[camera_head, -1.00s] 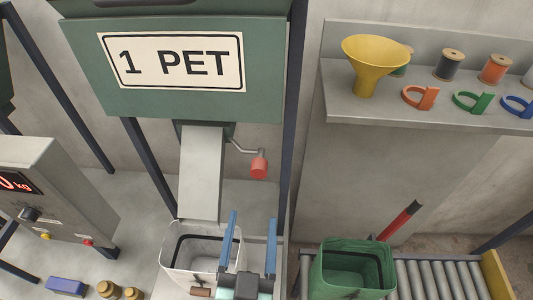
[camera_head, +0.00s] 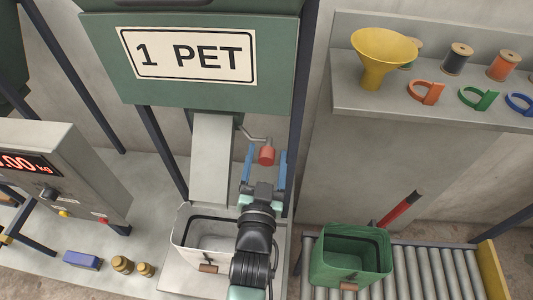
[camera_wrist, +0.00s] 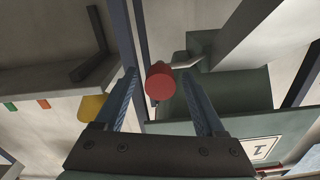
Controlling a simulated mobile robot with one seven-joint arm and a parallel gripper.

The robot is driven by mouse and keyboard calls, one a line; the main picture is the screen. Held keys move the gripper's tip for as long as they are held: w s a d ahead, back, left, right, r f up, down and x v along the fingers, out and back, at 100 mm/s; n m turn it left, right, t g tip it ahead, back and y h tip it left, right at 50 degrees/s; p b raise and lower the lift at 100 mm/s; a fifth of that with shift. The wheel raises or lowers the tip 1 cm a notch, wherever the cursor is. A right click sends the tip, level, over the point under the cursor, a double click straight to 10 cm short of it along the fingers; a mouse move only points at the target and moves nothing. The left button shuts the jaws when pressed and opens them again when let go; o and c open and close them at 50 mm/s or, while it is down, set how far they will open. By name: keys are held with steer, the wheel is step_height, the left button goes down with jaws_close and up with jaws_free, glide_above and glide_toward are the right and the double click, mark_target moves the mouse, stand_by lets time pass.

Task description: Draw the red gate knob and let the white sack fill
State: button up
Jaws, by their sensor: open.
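The red gate knob (camera_head: 266,155) sits on a bent metal rod under the green hopper marked "1 PET" (camera_head: 188,54). My gripper (camera_head: 266,168) is open, with its two blue fingers spread below and on either side of the knob in the head view. In the wrist view the knob (camera_wrist: 160,84) shows between the fingertips, and I see no finger touching it. The white sack (camera_head: 184,240) stands open below the grey chute (camera_head: 212,160). Its visible inside looks empty, and my arm hides its right side.
A green sack (camera_head: 324,262) stands on the roller conveyor (camera_head: 425,268) at right. A shelf (camera_head: 345,90) holds a yellow funnel (camera_head: 382,58), spools and clips. A scale box (camera_head: 75,175) with a red display stands at left. Blue posts flank the chute.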

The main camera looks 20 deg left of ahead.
jaws_close()
stand_by(0.4)
stand_by(1.1)
